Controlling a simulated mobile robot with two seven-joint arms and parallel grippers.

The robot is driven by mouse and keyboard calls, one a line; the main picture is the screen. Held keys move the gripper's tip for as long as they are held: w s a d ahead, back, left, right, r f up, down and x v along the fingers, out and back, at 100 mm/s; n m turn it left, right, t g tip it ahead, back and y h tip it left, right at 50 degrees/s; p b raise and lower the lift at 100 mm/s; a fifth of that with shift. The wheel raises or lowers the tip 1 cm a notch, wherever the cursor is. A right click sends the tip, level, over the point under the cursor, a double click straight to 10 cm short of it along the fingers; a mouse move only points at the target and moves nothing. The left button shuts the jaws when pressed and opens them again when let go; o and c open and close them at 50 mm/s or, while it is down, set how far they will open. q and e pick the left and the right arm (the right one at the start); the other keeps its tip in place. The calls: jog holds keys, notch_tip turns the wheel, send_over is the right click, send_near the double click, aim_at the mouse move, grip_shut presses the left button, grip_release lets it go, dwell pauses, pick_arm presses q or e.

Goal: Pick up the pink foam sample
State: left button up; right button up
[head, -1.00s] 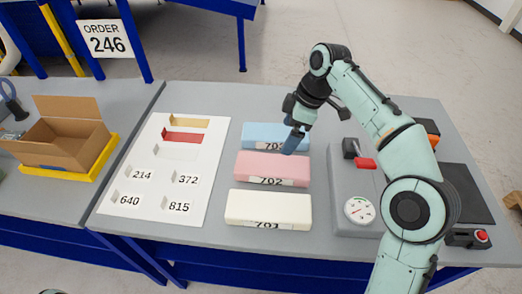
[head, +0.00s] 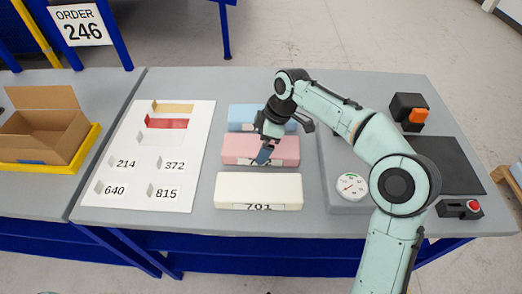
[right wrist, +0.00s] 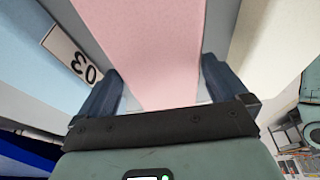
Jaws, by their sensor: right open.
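The pink foam sample (head: 285,152) lies on the grey table, in the middle of a column of three blocks. The blue foam block (head: 243,116) lies behind it and the white foam block (head: 258,186) in front. My right gripper (head: 265,156) is over the pink sample, fingers pointing down, and hides part of it. In the right wrist view the pink sample (right wrist: 145,40) shows between the two open fingers, with a gap at the sides. The blue block (right wrist: 30,50) is to the left there, with a label. My left gripper is out of view.
A white board (head: 140,185) with coloured strips and number cards lies left of the blocks. A grey device with a dial gauge (head: 352,186) stands to the right, near a red-button box (head: 459,208). A cardboard box (head: 40,135) sits in a yellow tray at far left.

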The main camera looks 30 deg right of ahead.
jog(key=shift+f, duration=0.25)
jog(key=c, duration=0.7)
jog(key=shift+r, duration=0.2)
